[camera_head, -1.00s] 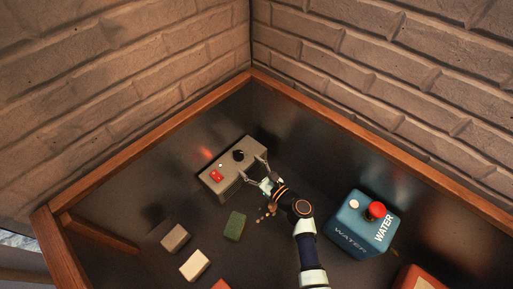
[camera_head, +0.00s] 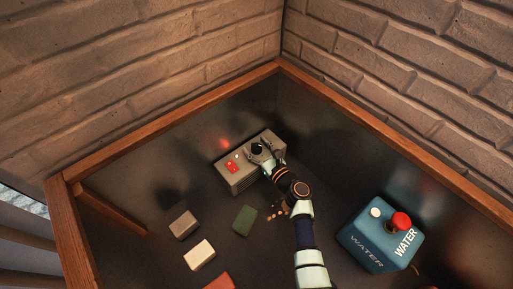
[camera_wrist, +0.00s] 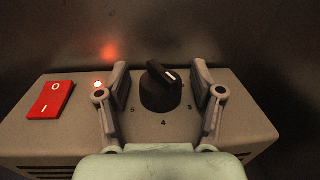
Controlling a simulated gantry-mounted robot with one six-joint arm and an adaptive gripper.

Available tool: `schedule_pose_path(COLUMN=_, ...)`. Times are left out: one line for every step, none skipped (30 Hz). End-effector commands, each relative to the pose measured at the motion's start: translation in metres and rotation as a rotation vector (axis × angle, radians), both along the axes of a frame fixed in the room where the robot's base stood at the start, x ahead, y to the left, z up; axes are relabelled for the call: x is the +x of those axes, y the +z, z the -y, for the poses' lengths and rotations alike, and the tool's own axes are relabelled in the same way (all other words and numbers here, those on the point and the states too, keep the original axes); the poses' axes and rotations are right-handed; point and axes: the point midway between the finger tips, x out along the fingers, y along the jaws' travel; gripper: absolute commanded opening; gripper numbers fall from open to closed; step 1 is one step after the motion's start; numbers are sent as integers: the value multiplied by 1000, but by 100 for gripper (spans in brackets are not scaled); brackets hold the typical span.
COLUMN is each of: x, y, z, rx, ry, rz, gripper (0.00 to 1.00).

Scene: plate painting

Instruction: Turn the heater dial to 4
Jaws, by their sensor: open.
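The heater (camera_head: 236,177) is a grey box at the back of the dark table. Its black dial (camera_wrist: 160,90) stands on the top face, with a white mark on the knob toward its upper right in the wrist view. The numeral 4 is printed just in front of the dial, with other numerals to its sides. A red rocker switch (camera_wrist: 51,99) sits to the left, beside a small lit lamp (camera_wrist: 98,85). My gripper (camera_wrist: 160,77) is open, one finger on each side of the dial, with visible gaps. In the head view my gripper (camera_head: 262,149) covers part of the heater.
A blue water box (camera_head: 379,238) with a red knob (camera_head: 401,221) stands at the right. Several small blocks, including a green one (camera_head: 244,220), lie in front of the heater. Brick walls and a wooden rim (camera_head: 180,118) bound the table.

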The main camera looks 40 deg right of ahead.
Motion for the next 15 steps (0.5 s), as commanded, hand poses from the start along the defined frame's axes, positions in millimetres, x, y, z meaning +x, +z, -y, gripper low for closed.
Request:
schedule_pose_path(x=0, y=0, z=0, rx=0, ry=0, rz=0, gripper=62)
schedule_pose_path(x=0, y=0, z=0, rx=0, ry=0, rz=0, gripper=57)
schedule_pose_path(x=0, y=0, z=0, rx=0, ry=0, rz=0, gripper=50)
schedule_pose_path(x=0, y=0, z=0, rx=0, ry=0, rz=0, gripper=45)
schedule_pose_path(x=0, y=0, z=0, rx=0, ry=0, rz=0, gripper=40)
schedule_pose_path(x=0, y=0, z=0, rx=-1, ry=0, rz=0, gripper=33)
schedule_pose_path(x=0, y=0, z=0, rx=-1, ry=0, rz=0, gripper=28)
schedule_pose_path(x=0, y=0, z=0, rx=-1, ry=0, rz=0, gripper=23)
schedule_pose_path(x=0, y=0, z=0, rx=-1, ry=0, rz=0, gripper=17)
schedule_pose_path(x=0, y=0, z=0, rx=-1, ry=0, rz=0, gripper=12)
schedule_pose_path(x=0, y=0, z=0, rx=-1, ry=0, rz=0, gripper=7)
schedule_pose_path(x=0, y=0, z=0, rx=-1, ry=0, rz=0, gripper=6)
schedule_pose_path(x=0, y=0, z=0, rx=-1, ry=-3, rz=0, gripper=6)
schedule_pose_path(x=0, y=0, z=-1, rx=-1, ry=-8, rz=0, gripper=6)
schedule_pose_path(x=0, y=0, z=-1, rx=-1, ry=-25, rz=1, gripper=6)
